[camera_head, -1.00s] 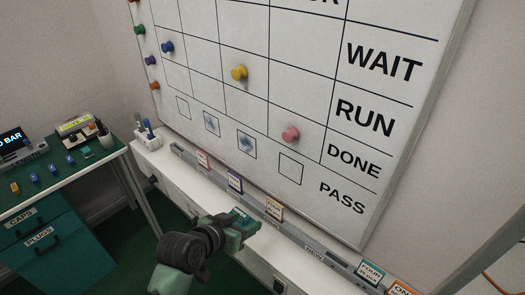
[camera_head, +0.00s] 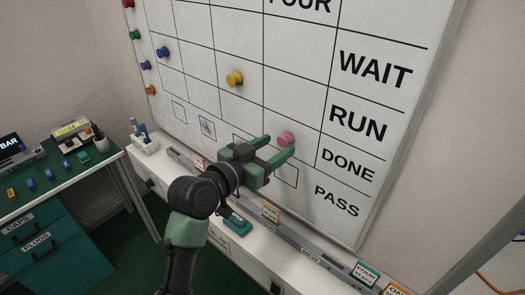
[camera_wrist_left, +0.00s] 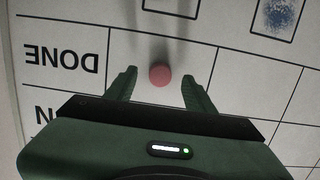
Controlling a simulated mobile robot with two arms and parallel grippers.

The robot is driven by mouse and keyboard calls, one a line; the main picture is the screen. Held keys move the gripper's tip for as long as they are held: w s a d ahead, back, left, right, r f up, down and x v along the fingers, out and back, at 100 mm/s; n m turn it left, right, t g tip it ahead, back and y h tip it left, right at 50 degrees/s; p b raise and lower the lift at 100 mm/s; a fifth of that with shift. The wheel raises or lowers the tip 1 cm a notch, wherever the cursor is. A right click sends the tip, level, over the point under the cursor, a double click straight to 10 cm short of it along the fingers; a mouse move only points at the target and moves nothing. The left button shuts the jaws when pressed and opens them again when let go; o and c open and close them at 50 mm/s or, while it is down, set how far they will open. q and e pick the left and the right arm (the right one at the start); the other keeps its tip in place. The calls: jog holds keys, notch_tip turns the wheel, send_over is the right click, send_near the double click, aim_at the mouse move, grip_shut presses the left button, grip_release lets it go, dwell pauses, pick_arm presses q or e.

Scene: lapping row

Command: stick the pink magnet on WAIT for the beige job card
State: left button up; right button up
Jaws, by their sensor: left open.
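The pink magnet (camera_head: 285,138) sticks on the whiteboard (camera_head: 300,85) in the DONE row, in the column beside the row labels. The WAIT label (camera_head: 376,70) is two rows higher, at the right. My left gripper (camera_head: 281,147) is open, its fingers pointing at the board around the magnet. In the left wrist view the magnet (camera_wrist_left: 159,75) lies between the open fingertips (camera_wrist_left: 159,79), with a gap on both sides. A beige-edged card (camera_head: 270,211) stands in the rail below the board; its text is too small to read. My right gripper is not in view.
A yellow magnet (camera_head: 234,78) sits up-left of the pink one, and several others line the board's left edge. A teal block (camera_head: 237,224) lies on the white ledge under my left arm. A green bench (camera_head: 60,180) stands at the left.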

pick_arm(q)
jog(key=shift+x, duration=1.25)
grip_shut()
jog(key=shift+s+a, duration=0.15)
jog(key=shift+p+v, duration=0.5)
jog(key=shift+v, duration=0.8)
jog(key=shift+s+a+f, duration=0.1)
jog(key=shift+s+f, duration=0.05)
jog(key=shift+f, duration=0.1)
jog(key=shift+f+p+v, duration=0.2)
jog(key=shift+p+v, duration=0.15)
jog(key=shift+v, duration=1.1)
jog(key=shift+f+p+v, duration=0.2)
jog(key=shift+p+v, duration=0.1)
jog(key=shift+v, duration=1.15)
